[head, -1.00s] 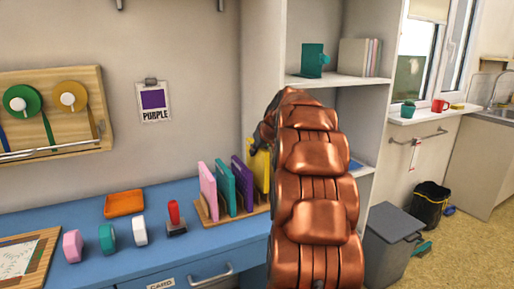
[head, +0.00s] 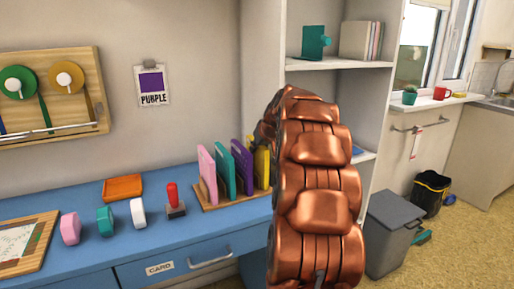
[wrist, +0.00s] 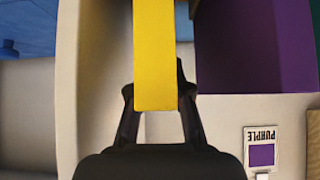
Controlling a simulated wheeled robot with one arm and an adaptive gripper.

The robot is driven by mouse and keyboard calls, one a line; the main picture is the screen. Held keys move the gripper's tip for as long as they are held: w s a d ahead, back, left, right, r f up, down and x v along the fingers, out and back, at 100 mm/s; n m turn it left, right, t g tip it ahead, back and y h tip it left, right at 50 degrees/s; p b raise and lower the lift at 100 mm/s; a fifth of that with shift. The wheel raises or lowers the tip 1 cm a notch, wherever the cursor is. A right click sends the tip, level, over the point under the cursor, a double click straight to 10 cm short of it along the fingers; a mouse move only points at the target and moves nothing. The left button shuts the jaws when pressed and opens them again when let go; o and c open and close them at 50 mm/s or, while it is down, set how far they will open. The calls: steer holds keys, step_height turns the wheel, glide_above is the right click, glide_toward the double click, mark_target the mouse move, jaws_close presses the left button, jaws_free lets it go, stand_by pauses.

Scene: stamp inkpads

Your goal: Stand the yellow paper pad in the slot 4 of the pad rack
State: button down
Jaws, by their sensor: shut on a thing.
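The yellow paper pad (head: 262,165) is upright at the right end of the wooden pad rack (head: 212,204), just right of the purple pad (head: 242,167). Its top is about level with the purple one. My gripper (wrist: 156,92) is shut on the yellow pad, one finger on each side, as the wrist view shows. In the head view my arm hides most of the gripper and the rack's right end. I cannot tell whether the pad's lower edge rests in the slot. A pink pad (head: 207,174) and a teal pad (head: 226,170) stand left of the purple one.
A red-handled stamp (head: 173,199) stands left of the rack on the blue counter (head: 165,236). An orange tray (head: 123,187) lies further back. A tall white shelf unit (head: 262,80) rises close behind my arm. A purple card (head: 151,84) hangs on the wall.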

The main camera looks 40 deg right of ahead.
steer(key=c, duration=1)
jaws_free()
steer(key=shift+r, duration=0.1)
steer(key=v, duration=1.2)
steer(key=shift+a, duration=0.1)
